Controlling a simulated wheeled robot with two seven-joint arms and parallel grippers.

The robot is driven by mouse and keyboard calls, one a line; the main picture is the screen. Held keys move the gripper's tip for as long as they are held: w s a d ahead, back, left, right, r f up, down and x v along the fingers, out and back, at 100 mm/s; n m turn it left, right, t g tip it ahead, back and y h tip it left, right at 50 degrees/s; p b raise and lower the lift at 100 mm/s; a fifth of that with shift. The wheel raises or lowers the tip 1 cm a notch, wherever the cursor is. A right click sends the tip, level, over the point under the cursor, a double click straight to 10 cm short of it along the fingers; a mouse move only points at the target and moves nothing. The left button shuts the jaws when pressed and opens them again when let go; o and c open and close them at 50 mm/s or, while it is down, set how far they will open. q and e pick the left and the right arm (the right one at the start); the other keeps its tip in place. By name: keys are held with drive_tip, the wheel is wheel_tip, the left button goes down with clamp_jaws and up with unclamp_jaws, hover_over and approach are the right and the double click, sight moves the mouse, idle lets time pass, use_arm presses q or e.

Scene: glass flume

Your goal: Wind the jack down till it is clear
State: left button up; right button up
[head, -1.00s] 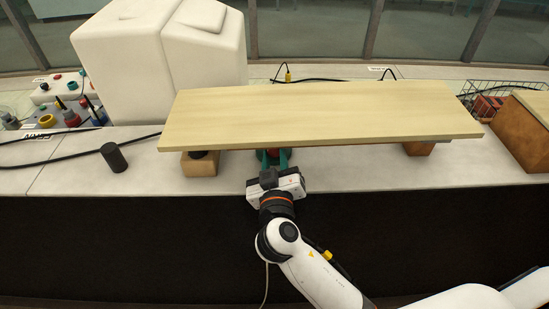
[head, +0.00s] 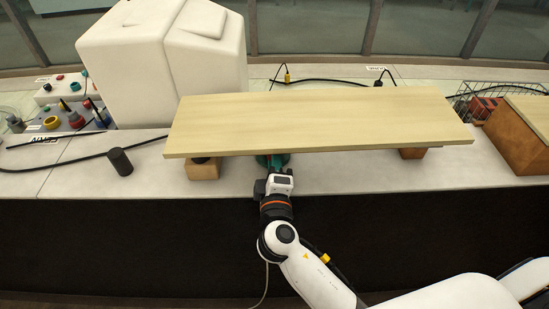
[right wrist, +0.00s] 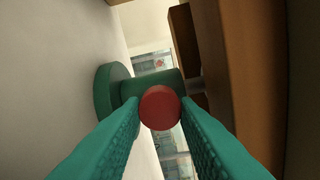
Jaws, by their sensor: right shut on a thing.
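The jack is green, with a round base and a red knob (right wrist: 160,108). In the right wrist view its green body (right wrist: 112,90) lies sideways in the picture. A short grey screw (right wrist: 195,87) runs from the body towards the wooden board (right wrist: 245,80); I cannot tell whether it touches. In the head view the pale board (head: 320,122) hides most of the jack. My right gripper (head: 273,164) is at the board's front edge, its teal fingers (right wrist: 160,104) shut on the red knob from both sides. My left gripper is not in view.
The board lies above a left wooden block (head: 203,172) with a black piece on top and a right block (head: 413,154). A black cylinder (head: 120,162) stands to the left. A big white housing (head: 165,65) is behind, and a wire basket (head: 490,95) at the right.

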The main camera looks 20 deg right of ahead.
drive_tip(key=n+p, duration=0.2)
drive_tip(key=n, duration=0.3)
drive_tip(key=shift+r+p, duration=0.15)
drive_tip(key=shift+p, duration=0.2)
drive_tip(key=shift+n+p, duration=0.6)
drive_tip(key=shift+n, duration=0.7)
drive_tip(key=shift+f, duration=0.2)
drive_tip(key=o, duration=1)
drive_tip(key=shift+r, duration=0.1)
